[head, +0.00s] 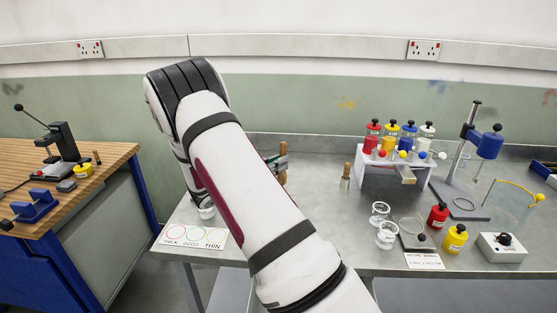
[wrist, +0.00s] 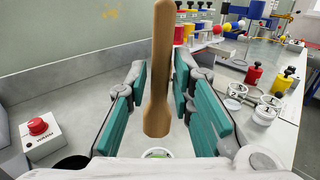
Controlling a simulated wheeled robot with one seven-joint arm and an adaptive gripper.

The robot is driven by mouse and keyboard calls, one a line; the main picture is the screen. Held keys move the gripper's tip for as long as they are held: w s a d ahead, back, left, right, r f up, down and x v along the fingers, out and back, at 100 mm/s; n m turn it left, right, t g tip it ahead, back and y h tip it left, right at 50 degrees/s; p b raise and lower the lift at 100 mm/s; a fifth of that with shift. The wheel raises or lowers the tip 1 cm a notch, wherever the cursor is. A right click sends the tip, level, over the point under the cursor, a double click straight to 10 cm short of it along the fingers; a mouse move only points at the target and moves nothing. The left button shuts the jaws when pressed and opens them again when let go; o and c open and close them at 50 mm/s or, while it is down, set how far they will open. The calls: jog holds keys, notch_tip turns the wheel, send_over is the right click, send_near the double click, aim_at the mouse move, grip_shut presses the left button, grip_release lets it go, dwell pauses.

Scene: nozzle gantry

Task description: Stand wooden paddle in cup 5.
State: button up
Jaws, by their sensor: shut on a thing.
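The wooden paddle (wrist: 156,100) hangs roughly upright between the green pads of my gripper (wrist: 163,72), its wide end down. My gripper is shut on it. In the head view the paddle (head: 282,178) shows beyond my arm, with part of my gripper (head: 277,162) beside it. In the wrist view a clear cup rim (wrist: 157,153) shows low in the picture, below the paddle's lower end; its number cannot be read, and my gripper hides much of it. A clear cup (head: 206,211) stands left of my forearm in the head view. I cannot tell which cup is cup 5.
Two clear cups (head: 380,212) (head: 387,236) stand mid-bench. A second wooden-handled tool (head: 345,176) stands behind them. Red (head: 437,215) and yellow (head: 455,238) bottles, a rack (head: 385,180) and a stand (head: 465,160) fill the right. A THICK-GOOD-THIN card (head: 195,238) lies at the front left.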

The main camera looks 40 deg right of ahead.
notch_tip(320, 180, down, 11)
jog(key=b, duration=0.3)
jog(key=shift+b, duration=0.35)
dwell(0.5)
jog(key=shift+r, duration=0.1)
jog(key=o, duration=1.1)
jog(key=shift+c, duration=0.2)
jog(key=shift+a, duration=0.15)
jog(key=a, duration=1.1)
jog(key=shift+w+a, duration=0.35)
